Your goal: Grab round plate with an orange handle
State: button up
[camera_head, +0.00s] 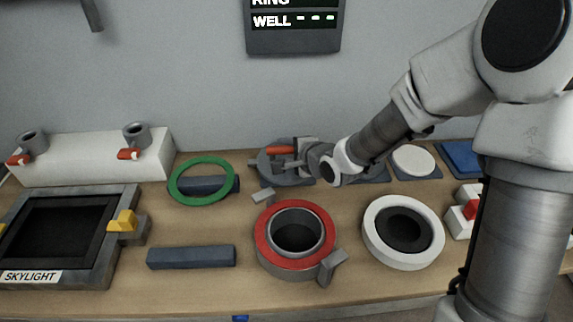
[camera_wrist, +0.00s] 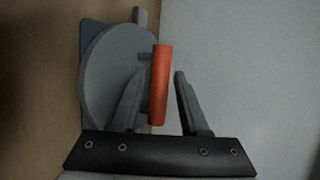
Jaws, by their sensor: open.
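The round grey plate (camera_head: 266,170) lies at the back middle of the bench, partly hidden by my gripper. Its orange handle (camera_head: 281,150) shows above it. In the wrist view the plate (camera_wrist: 101,95) is on the left and the orange handle (camera_wrist: 160,84) stands out from it. My gripper (camera_head: 283,160) is at the handle, with its jaws open. In the wrist view the fingers of my gripper (camera_wrist: 157,75) lie on either side of the handle, with a clear gap to the right finger. I cannot tell whether the left finger touches it.
A green ring (camera_head: 202,203) lies left of the plate. A red-rimmed round fitting (camera_head: 266,252) and a white ring (camera_head: 378,245) stand in front. A white disc (camera_head: 413,160) is at the back right. The wall (camera_head: 210,80) is close behind the plate.

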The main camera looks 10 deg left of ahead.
grip_shut()
jog(key=shift+w, duration=0.1)
dwell(1.4)
